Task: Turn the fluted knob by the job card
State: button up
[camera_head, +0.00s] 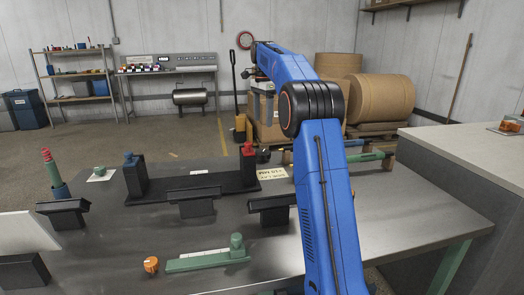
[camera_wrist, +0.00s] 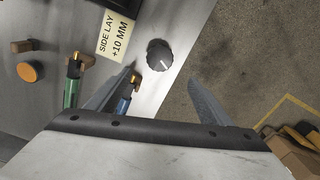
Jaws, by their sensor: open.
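The fluted knob (camera_wrist: 159,56) is black and round with a pale pointer line, in the upper middle of the wrist view, near the edge of the metal table. The job card (camera_wrist: 115,37), reading "SIDE LAY +10 MM", lies left of it. The card also shows in the head view (camera_head: 272,174), near the table's far edge. My gripper (camera_wrist: 162,77) is open and empty. In the wrist view, its fingertips lie on either side and slightly below the knob. I see no contact; the height gap is hard to judge.
A green-handled tool (camera_wrist: 72,85) and a blue-handled tool (camera_wrist: 124,100) lie near the left finger. An orange round knob (camera_wrist: 29,72) is farther left. In the head view, a dark bar fixture (camera_head: 200,187) stands left of the card. Floor lies beyond the table edge.

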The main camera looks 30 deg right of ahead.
aim_at(263, 152)
notch_tip(263, 152, down, 15)
jog(key=shift+f, duration=0.1)
dwell(0.4)
jog(key=shift+c, duration=0.4)
jog(key=c, duration=1)
